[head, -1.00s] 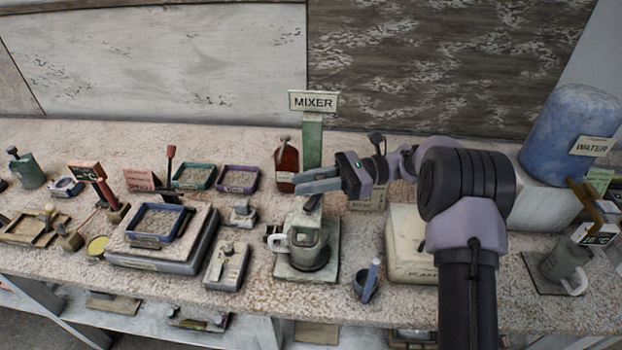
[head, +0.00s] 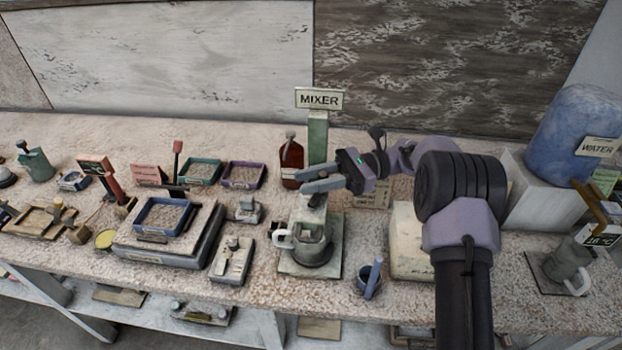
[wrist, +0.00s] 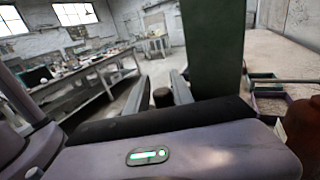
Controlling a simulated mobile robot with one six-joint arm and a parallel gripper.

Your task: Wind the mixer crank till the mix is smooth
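The mixer stands in the middle of the bench, with a green post (head: 318,137) and a MIXER sign (head: 319,99) behind it. Its grey pot (head: 311,246) with a white handle sits on a square base plate (head: 329,268). My gripper (head: 304,184) reaches in from the right above the pot, its two fingers parallel and apart, pointing left. In the wrist view, a dark round knob (wrist: 162,97) shows between the two fingers, with a narrow gap visible beside it. It looks like the crank's knob. The crank arm is mostly hidden, and the mix inside the pot cannot be judged.
A red-brown bottle (head: 291,164) stands close behind left of the pot. A small cup with a blue stick (head: 371,280) is at the right front. A pale block (head: 410,245) and a blue water drum (head: 572,130) are further right. Trays crowd the left.

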